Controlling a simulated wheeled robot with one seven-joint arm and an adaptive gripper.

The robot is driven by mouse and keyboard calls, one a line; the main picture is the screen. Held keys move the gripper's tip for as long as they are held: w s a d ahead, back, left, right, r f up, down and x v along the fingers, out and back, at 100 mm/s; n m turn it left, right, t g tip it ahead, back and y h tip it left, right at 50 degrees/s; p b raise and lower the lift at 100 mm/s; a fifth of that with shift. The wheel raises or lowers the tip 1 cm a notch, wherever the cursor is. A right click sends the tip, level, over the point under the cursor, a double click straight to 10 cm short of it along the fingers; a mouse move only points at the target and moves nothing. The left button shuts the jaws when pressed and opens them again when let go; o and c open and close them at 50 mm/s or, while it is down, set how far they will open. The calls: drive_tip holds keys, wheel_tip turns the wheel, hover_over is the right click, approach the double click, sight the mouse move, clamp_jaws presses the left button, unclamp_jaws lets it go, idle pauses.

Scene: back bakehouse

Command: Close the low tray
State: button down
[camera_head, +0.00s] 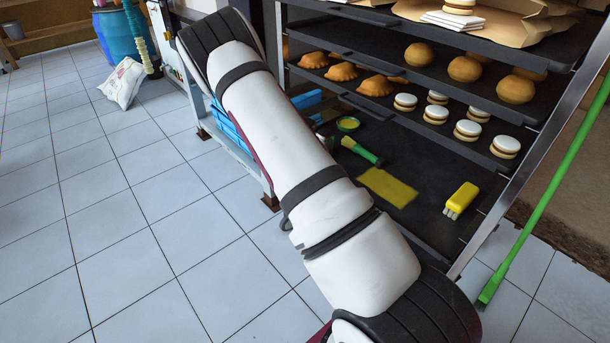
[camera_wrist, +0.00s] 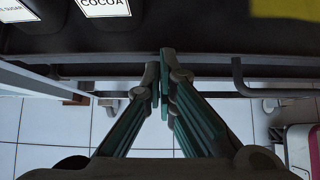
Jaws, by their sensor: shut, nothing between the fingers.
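The low tray (camera_head: 425,213) is the dark bottom tray of the rack in the head view. It holds a yellow sheet (camera_head: 388,187), a yellow brush (camera_head: 461,198) and a green-handled brush (camera_head: 360,151). My arm hides its near left part. How far it stands out of the rack is hard to tell. In the wrist view the tray (camera_wrist: 195,42) fills the top, with its front edge and a dark handle bar (camera_wrist: 275,92) along it. My gripper (camera_wrist: 163,65) is shut and empty, its tips at that edge; contact is unclear. The head view does not show my gripper.
Upper trays (camera_head: 400,110) with pastries and buns hang above the low tray. A green pole (camera_head: 548,200) leans at the right by the rack post. A blue crate (camera_head: 228,122) is left of the rack.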

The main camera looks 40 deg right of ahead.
drive_tip(key=shift+d, duration=0.3)
drive_tip(key=a+f+p+v, duration=0.2)
drive_tip(key=p+v, duration=0.1)
drive_tip(key=v, duration=1)
drive_tip(key=shift+p, duration=0.4)
